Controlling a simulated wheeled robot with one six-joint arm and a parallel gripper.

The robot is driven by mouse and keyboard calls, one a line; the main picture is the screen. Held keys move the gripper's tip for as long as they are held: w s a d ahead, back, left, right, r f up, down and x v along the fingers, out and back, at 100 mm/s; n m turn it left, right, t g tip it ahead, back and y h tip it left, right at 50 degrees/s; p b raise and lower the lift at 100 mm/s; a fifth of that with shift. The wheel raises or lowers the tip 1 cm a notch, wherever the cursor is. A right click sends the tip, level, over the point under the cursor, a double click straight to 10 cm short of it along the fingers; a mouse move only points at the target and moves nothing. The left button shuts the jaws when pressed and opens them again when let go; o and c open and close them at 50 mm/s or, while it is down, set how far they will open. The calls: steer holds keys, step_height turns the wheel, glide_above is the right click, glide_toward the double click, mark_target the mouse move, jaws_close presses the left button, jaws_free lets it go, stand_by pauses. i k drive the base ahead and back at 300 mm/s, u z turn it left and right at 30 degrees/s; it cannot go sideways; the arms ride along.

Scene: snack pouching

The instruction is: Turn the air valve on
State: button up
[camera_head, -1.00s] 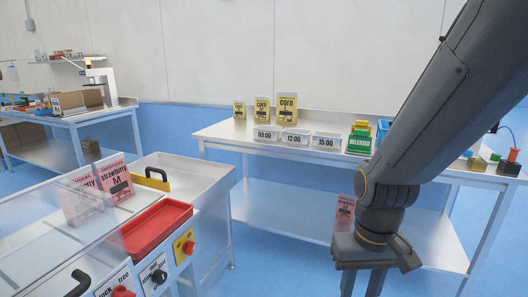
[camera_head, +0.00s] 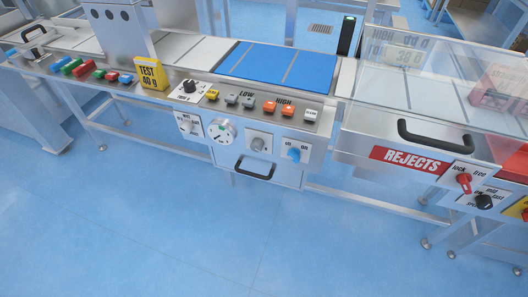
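A control panel on the front of the conveyor machine carries a blue knob (camera_head: 294,155) on a white plate. Small lettering stands above the knob and seems to include "on"; its setting is too small to read surely. This blue knob looks like the air valve, but no air label is legible. A round white dial gauge (camera_head: 222,132) and a grey knob (camera_head: 258,144) sit to its left. My gripper is not in this view.
A black handle (camera_head: 255,171) juts out below the panel. The clear cover's handle (camera_head: 435,136), the REJECTS sign (camera_head: 409,160) and a red knob (camera_head: 464,182) stand to the right. A yellow TEST pouch (camera_head: 151,76) stands at left. The blue floor (camera_head: 190,225) in front is free.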

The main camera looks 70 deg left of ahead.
mark_target(294, 153)
steer(key=u, duration=0.7)
steer(key=k, duration=1.25)
steer(key=u, duration=1.6)
steer(key=i, duration=0.5)
steer(key=u, duration=0.05)
